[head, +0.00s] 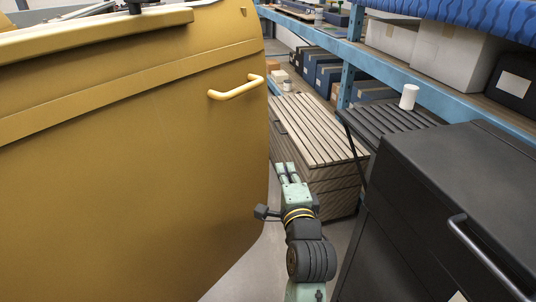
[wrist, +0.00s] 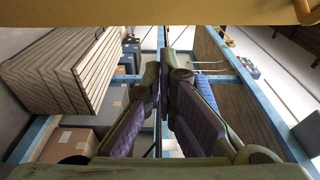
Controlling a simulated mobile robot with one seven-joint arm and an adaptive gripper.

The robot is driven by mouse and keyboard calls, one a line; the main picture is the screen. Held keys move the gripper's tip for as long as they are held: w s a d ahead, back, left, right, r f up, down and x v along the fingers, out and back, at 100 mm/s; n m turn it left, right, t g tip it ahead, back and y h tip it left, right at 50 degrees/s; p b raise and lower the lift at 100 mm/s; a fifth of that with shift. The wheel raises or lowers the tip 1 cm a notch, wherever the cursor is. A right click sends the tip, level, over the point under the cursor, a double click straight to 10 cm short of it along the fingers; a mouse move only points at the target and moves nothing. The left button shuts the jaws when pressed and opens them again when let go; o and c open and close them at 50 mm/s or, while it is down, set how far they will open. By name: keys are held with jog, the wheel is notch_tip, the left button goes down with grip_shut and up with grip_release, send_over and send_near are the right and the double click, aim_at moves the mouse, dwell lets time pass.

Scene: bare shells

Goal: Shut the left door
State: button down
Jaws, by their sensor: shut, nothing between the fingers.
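The left door is a large mustard-yellow panel (head: 130,150) that fills the left of the head view. It has a yellow bar handle (head: 236,88) near its upper right edge. A yellow band (wrist: 150,14) across the top of the wrist view looks like part of the same door. My gripper (head: 285,168) is just right of the door's right edge and lower than the handle. It appears apart from the door, though the depth gap is hard to judge. In the wrist view its fingers (wrist: 163,85) are shut and empty. The door's hinge side is not clear.
A slatted wooden crate (head: 312,135) stands beyond my gripper. A dark cabinet (head: 460,190) with a bar handle fills the right. Blue shelving (head: 440,75) with boxes runs along the back right. A narrow strip of floor (head: 248,270) shows between door and arm.

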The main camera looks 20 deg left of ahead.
jog(key=w+a, duration=0.7)
jog(key=w, duration=0.2)
jog(key=shift+a, duration=0.25)
jog(key=shift+r, duration=0.1)
